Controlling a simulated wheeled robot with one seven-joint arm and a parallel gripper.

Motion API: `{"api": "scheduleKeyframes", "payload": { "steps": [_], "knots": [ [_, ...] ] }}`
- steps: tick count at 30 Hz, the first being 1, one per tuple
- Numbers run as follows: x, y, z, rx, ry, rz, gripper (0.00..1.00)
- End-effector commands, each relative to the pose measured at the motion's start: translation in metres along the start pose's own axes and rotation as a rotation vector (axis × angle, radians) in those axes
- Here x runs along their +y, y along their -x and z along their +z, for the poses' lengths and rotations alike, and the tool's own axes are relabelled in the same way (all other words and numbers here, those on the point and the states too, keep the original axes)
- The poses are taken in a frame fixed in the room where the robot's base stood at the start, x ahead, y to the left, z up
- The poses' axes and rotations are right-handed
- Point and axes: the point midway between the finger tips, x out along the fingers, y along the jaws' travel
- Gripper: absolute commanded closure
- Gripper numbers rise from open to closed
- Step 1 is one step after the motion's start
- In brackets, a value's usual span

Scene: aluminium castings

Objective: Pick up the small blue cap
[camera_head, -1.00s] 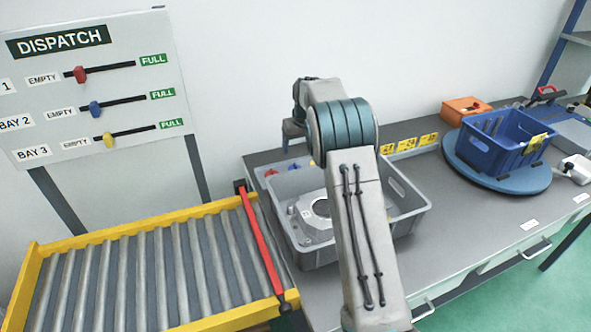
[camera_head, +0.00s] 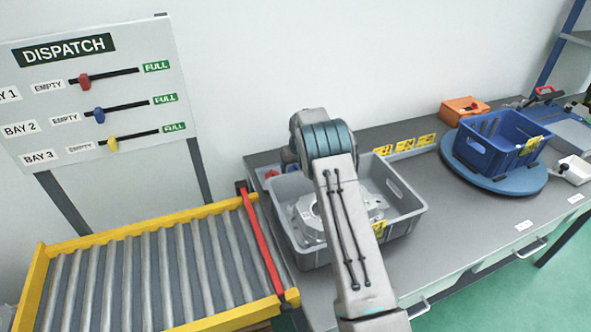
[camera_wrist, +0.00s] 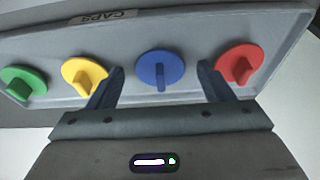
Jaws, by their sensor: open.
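The blue cap (camera_wrist: 160,70) is a round disc with a raised grip bar. In the wrist view it sits in a grey tray (camera_wrist: 200,22) labelled CAPS, between a yellow cap (camera_wrist: 84,75) on its left and a red cap (camera_wrist: 239,66) on its right. My gripper (camera_wrist: 163,78) is open, with one finger on each side of the blue cap; whether the fingers touch it I cannot tell. The left finger overlaps the yellow cap's edge and the right finger the red cap's edge in this view. In the head view my arm hides the gripper and the blue cap.
A green cap (camera_wrist: 22,82) lies at the far left of the tray. In the head view a grey bin (camera_head: 403,226) holding a metal casting (camera_head: 308,214) stands below my arm. A roller conveyor (camera_head: 150,270) is at left, a blue crate (camera_head: 490,155) on a turntable (camera_head: 470,178) at right.

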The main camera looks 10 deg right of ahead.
Motion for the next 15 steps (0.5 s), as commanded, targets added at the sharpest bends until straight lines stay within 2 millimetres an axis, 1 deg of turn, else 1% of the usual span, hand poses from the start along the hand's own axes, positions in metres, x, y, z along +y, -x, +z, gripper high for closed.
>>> {"api": "scheduleKeyframes", "payload": {
  "steps": [4,5,6,8,9,15],
  "knots": [
    [-0.0001,0.0002,-0.0002,0.001,0.0,0.0,0.26],
    [-0.0001,0.0002,-0.0002,0.001,0.0,0.0,0.35],
    [-0.0001,0.0002,-0.0002,0.001,0.0,0.0,0.46],
    [-0.0001,0.0003,-0.0003,0.001,0.0,0.0,0.62],
    [-0.0001,0.0004,-0.0003,0.001,0.0,0.0,0.73],
    [-0.0001,0.0006,-0.0003,0.001,0.0,0.0,0.74]
  ]
}}
